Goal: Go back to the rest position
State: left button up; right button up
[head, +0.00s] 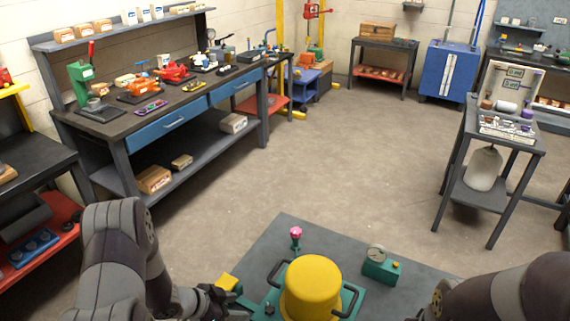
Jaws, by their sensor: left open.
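My left arm comes in at the lower left. Its dark left gripper (222,302) is at the bottom edge, left of the yellow cylinder (311,288), and is open with nothing seen between its fingers. The cylinder has black handles at its sides and stands on a green base on a grey surface (283,229). A yellow block (228,282) is close by the left gripper; I cannot tell whether they touch. My right arm shows at the lower right, but its gripper fingers are not visible.
A green box with a gauge (377,259) and a pink-topped post (295,235) stand on the grey surface. A workbench with blue drawers (168,126) is at left, a small table (530,140) at right. The floor (330,150) between them is clear.

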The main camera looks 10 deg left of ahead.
pick_arm(q)
jog(key=s+a+r+n+g+y, duration=0.1)
jog(key=s+a+n+g+y, duration=0.3)
jog(key=s+a+n+y, duration=0.3)
jog(key=s+d+r+n, duration=0.1)
jog(key=s+d+r, duration=0.2)
jog(key=d+r, duration=0.2)
jog(key=s+d+r+n, duration=0.1)
jog(key=s+d+r, duration=0.2)
jog(key=r, duration=0.6)
jog(key=shift+s+d+r+n+g+b, duration=0.3)
jog(key=shift+s+d, duration=0.1)
jog(key=shift+d, duration=0.55)
jog(key=shift+w, duration=0.1)
